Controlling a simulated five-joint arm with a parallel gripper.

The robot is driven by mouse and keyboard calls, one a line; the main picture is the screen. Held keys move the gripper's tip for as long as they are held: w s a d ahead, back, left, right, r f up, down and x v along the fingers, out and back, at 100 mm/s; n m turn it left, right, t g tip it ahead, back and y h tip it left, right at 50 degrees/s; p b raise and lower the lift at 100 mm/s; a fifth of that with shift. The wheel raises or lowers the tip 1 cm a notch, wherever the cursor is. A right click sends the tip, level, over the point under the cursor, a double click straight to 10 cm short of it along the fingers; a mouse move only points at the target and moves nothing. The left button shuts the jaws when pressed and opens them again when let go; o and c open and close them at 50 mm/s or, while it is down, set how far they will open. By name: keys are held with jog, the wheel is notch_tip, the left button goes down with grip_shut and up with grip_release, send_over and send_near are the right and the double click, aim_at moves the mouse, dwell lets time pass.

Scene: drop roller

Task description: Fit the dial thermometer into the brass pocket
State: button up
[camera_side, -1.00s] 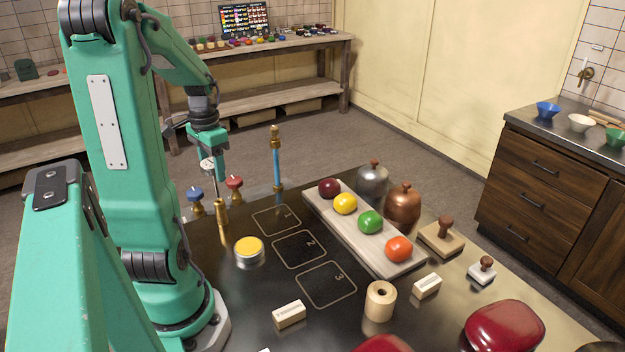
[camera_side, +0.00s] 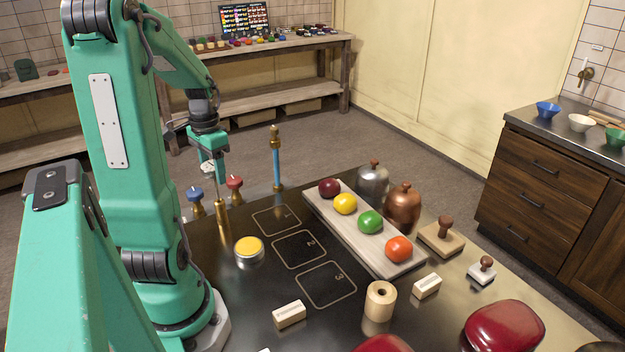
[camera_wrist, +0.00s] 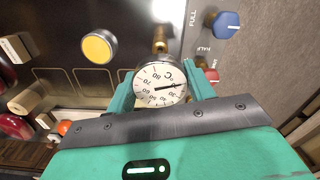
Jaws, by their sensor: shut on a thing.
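My gripper (camera_side: 213,167) is shut on the dial thermometer (camera_wrist: 157,87), whose round white face with black numbers fills the space between the jaws in the wrist view. In the side view the thermometer's dial (camera_side: 207,168) is small and partly covered by a finger. The upright brass pocket (camera_side: 222,214) stands on the dark table just below the gripper. Its top also shows beyond the dial in the wrist view (camera_wrist: 160,39). The thermometer's stem is hard to make out, and I cannot tell whether its tip is above or inside the pocket's mouth.
A blue valve knob (camera_side: 195,195) and a red one (camera_side: 234,184) stand close to the pocket. A blue column with brass ends (camera_side: 277,165) is to the right. A yellow button (camera_side: 249,247) sits in front. The numbered squares are bare.

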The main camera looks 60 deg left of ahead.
aim_at(219, 200)
jog(key=shift+f, duration=3.45)
dwell(0.5)
jog(key=o, duration=1.1)
jog(key=shift+r, duration=3.9)
jog(key=shift+w+d+r, duration=0.2)
jog(key=shift+w+d, duration=0.15)
jog(key=shift+d, duration=0.05)
jog(key=w+d+r+m+t+y, duration=0.1)
jog(key=w+d+r, duration=0.2)
jog(key=d, duration=0.3)
jog(key=w+d+r+t, duration=0.1)
jog(key=w+d+r, duration=0.15)
jog(key=d, duration=0.35)
jog(key=d+r+t, duration=0.1)
jog(key=d, duration=0.4)
jog(key=d+r+m+t, duration=0.1)
jog(key=d, duration=0.4)
jog(key=d+r+m+t+h, duration=0.1)
jog(key=d, duration=0.4)
jog(key=shift+s+d+r+t, duration=0.15)
jog(key=shift+s+r+t, duration=0.15)
jog(key=shift+s+r, duration=0.1)
